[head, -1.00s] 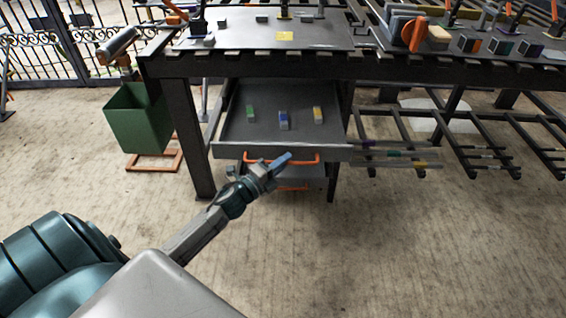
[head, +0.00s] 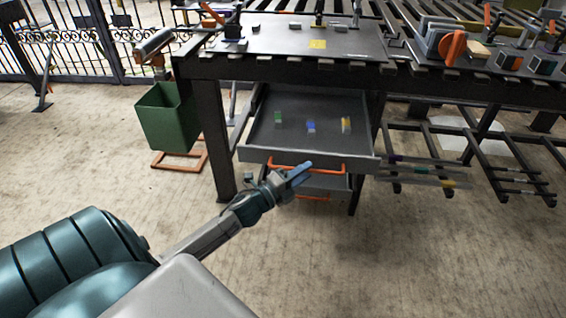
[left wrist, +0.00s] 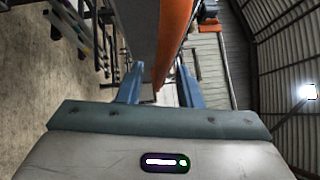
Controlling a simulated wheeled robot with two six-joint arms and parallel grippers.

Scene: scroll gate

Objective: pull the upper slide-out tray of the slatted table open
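The upper slide-out tray (head: 280,154) stands pulled out from under the slatted table (head: 275,66). A green, a blue and a yellow block lie on its floor. Its orange handle (head: 327,169) runs along the front. My left gripper (head: 303,171) is at the middle of this handle. In the left wrist view my left gripper (left wrist: 158,82) has its two blue fingers apart, with the orange handle (left wrist: 175,38) showing between them, nearer the right finger. I cannot tell whether they touch it. My right gripper is not in view.
A lower tray (head: 325,184) with an orange handle sits below the upper one. A green bin (head: 167,117) stands left of the table. Dark low racks (head: 470,160) stand at the right. The floor in front is clear.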

